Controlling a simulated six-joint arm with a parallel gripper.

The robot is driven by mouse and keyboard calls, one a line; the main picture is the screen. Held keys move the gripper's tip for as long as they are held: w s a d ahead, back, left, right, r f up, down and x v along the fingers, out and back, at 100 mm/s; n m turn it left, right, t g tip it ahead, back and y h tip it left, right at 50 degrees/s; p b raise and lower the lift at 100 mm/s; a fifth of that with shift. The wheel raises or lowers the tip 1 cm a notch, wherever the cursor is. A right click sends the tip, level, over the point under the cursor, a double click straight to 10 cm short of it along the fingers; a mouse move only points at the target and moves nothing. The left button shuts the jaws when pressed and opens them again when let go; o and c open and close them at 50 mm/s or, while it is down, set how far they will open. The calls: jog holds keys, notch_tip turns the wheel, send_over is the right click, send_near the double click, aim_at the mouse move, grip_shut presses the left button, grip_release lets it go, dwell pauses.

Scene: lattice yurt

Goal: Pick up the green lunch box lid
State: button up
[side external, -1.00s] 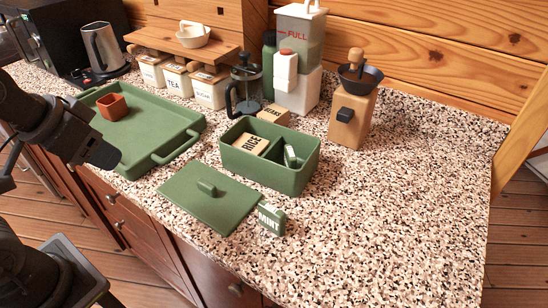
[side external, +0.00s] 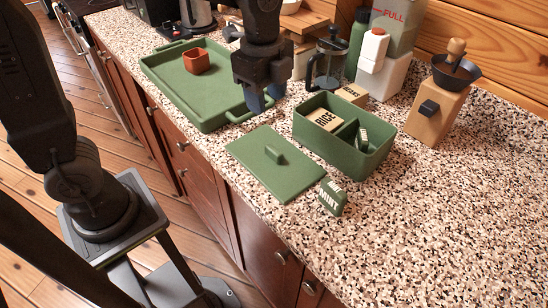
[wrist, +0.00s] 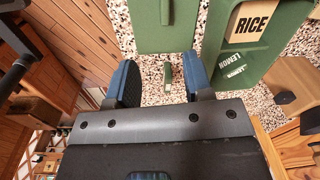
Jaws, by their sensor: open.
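The green lunch box lid (side external: 262,178) lies flat on the speckled counter, with a small raised handle (side external: 274,155) on top. It also shows at the top of the wrist view (wrist: 165,38). My gripper (side external: 262,103) is open, with blue fingertips pointing down, above the counter near the tray's right end. It is apart from the lid and holds nothing. In the wrist view the open fingers (wrist: 160,80) frame bare counter and a small green tin (wrist: 167,75).
The green lunch box (side external: 378,166) stands right behind the lid, holding a rice box (side external: 325,119) and a small tin. A mint tin (side external: 333,195) stands at the lid's right corner. A green tray (side external: 205,95) with a red cup (side external: 196,61) is left.

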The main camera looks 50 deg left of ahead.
jog(key=w+f+m, duration=0.1)
jog(key=m, duration=0.1)
send_over(274, 149)
jog(key=shift+g, duration=0.3)
jog(key=f, duration=0.8)
jog(key=shift+s+d+f, duration=0.15)
jog(key=shift+d+f, duration=0.05)
jog(key=shift+f, duration=0.1)
jog(key=shift+a+f, duration=0.2)
jog(key=shift+f, duration=2.45)
jog(key=shift+c, duration=0.3)
grip_shut()
